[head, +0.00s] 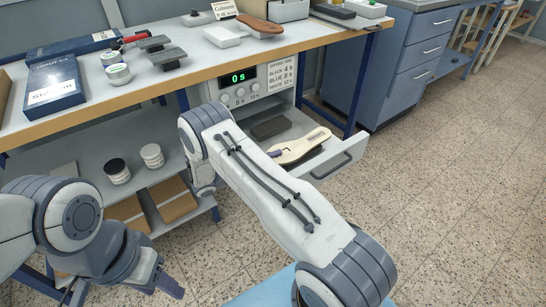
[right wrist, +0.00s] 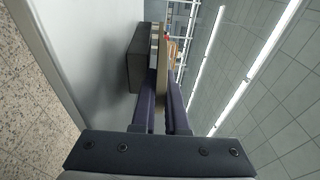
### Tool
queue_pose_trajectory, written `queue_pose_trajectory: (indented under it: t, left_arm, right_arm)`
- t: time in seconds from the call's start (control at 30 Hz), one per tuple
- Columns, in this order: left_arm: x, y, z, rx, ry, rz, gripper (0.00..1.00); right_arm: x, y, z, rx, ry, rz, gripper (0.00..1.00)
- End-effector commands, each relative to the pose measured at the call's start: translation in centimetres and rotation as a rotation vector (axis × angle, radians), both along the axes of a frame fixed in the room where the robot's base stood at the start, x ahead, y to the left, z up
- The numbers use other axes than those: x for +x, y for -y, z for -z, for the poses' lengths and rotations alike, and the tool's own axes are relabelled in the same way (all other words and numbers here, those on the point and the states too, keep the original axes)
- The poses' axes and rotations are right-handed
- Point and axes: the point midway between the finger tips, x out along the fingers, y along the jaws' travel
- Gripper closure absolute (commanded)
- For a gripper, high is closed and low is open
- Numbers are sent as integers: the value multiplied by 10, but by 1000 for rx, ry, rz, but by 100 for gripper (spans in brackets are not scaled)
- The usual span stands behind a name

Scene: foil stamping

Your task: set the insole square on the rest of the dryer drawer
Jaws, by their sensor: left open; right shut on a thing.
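The cream insole (head: 304,146) is over the open dryer drawer (head: 341,164) in the head view, slanting across it. My right gripper (right wrist: 165,76) is shut on the insole, which shows edge-on between its fingers in the right wrist view (right wrist: 165,55). In the head view my right arm hides most of that gripper. A dark grey block, seemingly the rest (head: 270,126), stands in the drawer behind the insole; it also shows in the right wrist view (right wrist: 139,58). I cannot tell whether the insole touches it. My left gripper (head: 120,290) is open and empty at lower left.
The dryer (head: 252,92) shows 0 s on its green display, under the workbench edge (head: 130,89). Pads, jars and a blue box (head: 53,82) are on the bench. Open floor lies right of the drawer.

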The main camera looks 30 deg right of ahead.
Motion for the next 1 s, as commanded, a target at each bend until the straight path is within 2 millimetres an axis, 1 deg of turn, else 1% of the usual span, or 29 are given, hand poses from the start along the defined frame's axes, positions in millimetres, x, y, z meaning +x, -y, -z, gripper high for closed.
queue_pose_trajectory:
  t: [0.03, 0.33, 0.7, 1.0]
  left_arm:
    - [0, 0, 2, 0, 0, 0, 50]
    - [0, 0, 4, 0, 0, 0, 50]
    - [0, 0, 9, 0, 0, 0, 50]
    - [0, 0, 10, 0, 0, 0, 50]
  right_arm:
    - [-3, 1, 16, 34, -12, -1, 100]
    - [-4, 1, 18, 34, -12, -1, 100]
    - [-3, 1, 27, 34, -13, -1, 100]
    - [-4, 2, 28, 33, -13, 0, 100]
